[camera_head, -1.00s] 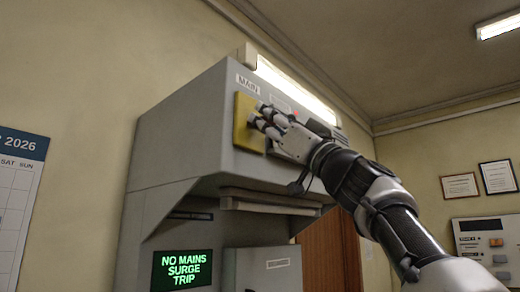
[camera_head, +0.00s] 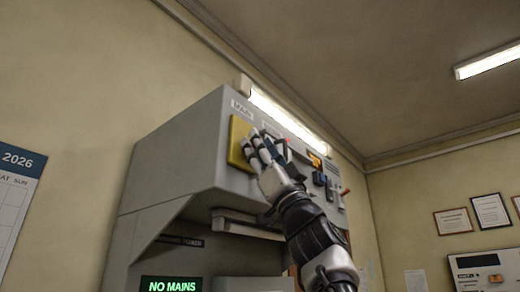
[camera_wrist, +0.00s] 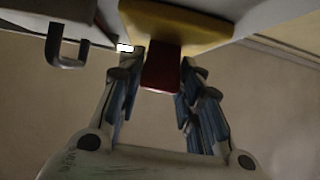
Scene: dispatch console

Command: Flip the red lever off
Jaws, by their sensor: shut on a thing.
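The red lever (camera_wrist: 161,70) shows in the wrist view, sticking out from a yellow plate (camera_wrist: 178,30). My gripper (camera_wrist: 160,62) has its fingers on both sides of the lever and is shut on it. In the head view the yellow plate (camera_head: 237,143) is on the front of the grey cabinet (camera_head: 178,149), under a MAIN label (camera_head: 241,108). My gripper (camera_head: 258,147) is at the plate's right side there and hides the lever.
Right of my gripper, the cabinet front carries a blue switch (camera_head: 319,178), an orange display (camera_head: 314,159) and other controls. A green-lettered screen (camera_head: 171,285) sits below, and a dark handle (camera_wrist: 66,52) hangs near my fingers in the wrist view.

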